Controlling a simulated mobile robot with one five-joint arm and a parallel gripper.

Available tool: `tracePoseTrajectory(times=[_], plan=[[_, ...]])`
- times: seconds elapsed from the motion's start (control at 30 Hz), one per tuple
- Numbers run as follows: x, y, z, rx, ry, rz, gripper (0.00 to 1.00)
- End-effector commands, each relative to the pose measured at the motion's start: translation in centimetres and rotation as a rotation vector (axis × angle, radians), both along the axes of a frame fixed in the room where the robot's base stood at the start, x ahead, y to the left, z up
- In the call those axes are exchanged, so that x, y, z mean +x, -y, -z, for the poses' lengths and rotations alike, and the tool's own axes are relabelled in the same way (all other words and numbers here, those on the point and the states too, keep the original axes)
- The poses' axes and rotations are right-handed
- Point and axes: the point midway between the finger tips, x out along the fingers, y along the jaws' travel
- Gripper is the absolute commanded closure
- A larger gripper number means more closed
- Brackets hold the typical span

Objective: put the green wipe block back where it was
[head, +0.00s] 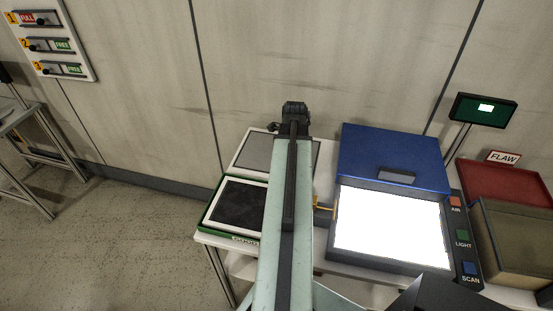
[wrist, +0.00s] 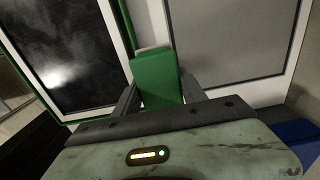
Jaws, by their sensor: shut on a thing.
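The green wipe block (wrist: 156,72) is upright between the two fingers of my gripper (wrist: 159,92) in the wrist view. My gripper is shut on it. The block appears over the white strip between the dark panel (wrist: 62,48) and the grey panel (wrist: 235,38). I cannot tell whether its far end touches anything. In the head view my arm stretches away over the bench, and the block and fingers are hidden behind it.
In the head view, a green-edged tray with a dark panel (head: 238,204) and a white-framed grey panel (head: 254,153) lie left of my arm. Right of it stand a bright light box (head: 390,228) with a blue lid (head: 392,152), a red tray (head: 503,181) and a bin (head: 512,240).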

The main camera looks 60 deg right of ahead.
Motion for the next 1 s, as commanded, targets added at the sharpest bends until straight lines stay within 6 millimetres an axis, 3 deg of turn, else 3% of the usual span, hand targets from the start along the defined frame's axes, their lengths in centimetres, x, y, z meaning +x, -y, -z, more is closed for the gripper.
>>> tracePoseTrajectory(times=[0.03, 0.2, 0.4, 0.73, 0.9, 1.0], plan=[[1.6, 1.5, 0.3, 0.0, 0.0, -0.004, 0.84], [6.1, 4.6, 0.8, 0.0, 0.0, -0.005, 0.84], [10.0, 7.2, 1.2, 0.0, 0.0, -0.004, 0.84], [11.4, 8.1, 1.3, 0.0, 0.0, -0.003, 0.84], [11.5, 8.0, 4.8, 0.0, 0.0, -0.003, 0.84], [11.5, 8.0, 5.2, 0.0, 0.0, -0.003, 0.84]])
